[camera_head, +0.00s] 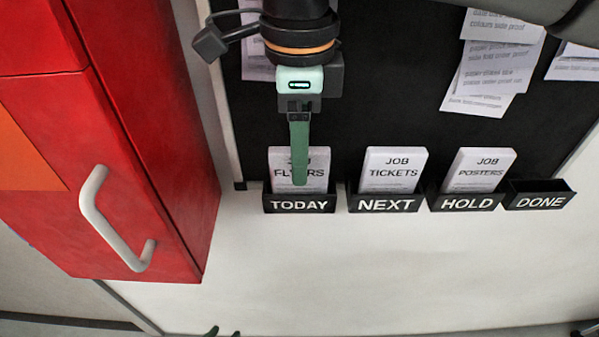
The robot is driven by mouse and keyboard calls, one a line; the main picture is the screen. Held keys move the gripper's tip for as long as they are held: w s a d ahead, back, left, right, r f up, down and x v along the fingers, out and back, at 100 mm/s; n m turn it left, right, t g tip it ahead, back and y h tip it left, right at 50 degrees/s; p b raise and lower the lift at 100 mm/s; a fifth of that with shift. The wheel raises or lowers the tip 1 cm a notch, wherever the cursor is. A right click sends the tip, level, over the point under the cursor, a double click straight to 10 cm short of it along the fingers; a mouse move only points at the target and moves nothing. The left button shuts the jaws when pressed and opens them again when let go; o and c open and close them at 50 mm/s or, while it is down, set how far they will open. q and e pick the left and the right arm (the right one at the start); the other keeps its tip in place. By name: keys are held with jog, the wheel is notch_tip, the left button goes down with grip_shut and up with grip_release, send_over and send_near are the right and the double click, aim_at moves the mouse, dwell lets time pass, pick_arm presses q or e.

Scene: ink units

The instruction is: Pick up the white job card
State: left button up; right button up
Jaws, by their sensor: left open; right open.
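Three white job cards stand in black labelled holders on the wall board. The flyers card (316,158) is in the TODAY holder (299,205). The tickets card (393,169) is in NEXT (385,205), and the posters card (479,170) is in HOLD (466,203). My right gripper (299,183) comes down from the top, its green finger in front of the flyers card, covering part of its lettering. It is open; I cannot tell whether it touches the card. Only the green fingertips of my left gripper (223,332) show at the bottom edge, apart and empty.
The DONE holder (539,196) at the right is empty. A red cabinet (150,130) with a pale handle (108,225) stands at the left. Printed sheets (490,70) hang on the black board (400,100). The white surface below the holders is clear.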

jog(key=shift+f, duration=0.2)
grip_shut()
dwell(0.3)
